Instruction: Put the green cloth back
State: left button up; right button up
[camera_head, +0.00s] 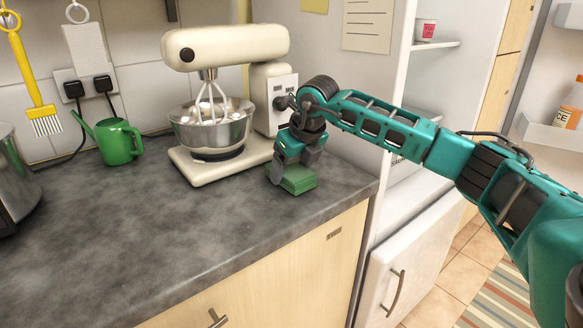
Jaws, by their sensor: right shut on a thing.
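The green cloth (299,181) looks like a small folded stack, at the right end of the grey countertop beside the mixer's base. My right gripper (285,172) points down at the cloth and is shut on it, at its left side. The cloth is on or just above the counter; I cannot tell which. Part of the cloth is hidden behind the gripper. My left gripper is not in view.
A cream stand mixer (225,50) with a metal bowl (212,130) stands just left of my right gripper. A green watering can (117,140) stands further left. The front of the countertop (150,235) is clear. White shelves (432,45) are at the right.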

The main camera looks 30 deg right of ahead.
jog(key=o, duration=1)
jog(key=shift+o, duration=0.2)
jog(key=shift+r, duration=0.2)
jog(key=p+v, duration=0.1)
jog(key=v, duration=1)
jog(key=shift+s+r, duration=0.15)
jog(key=shift+r, duration=0.2)
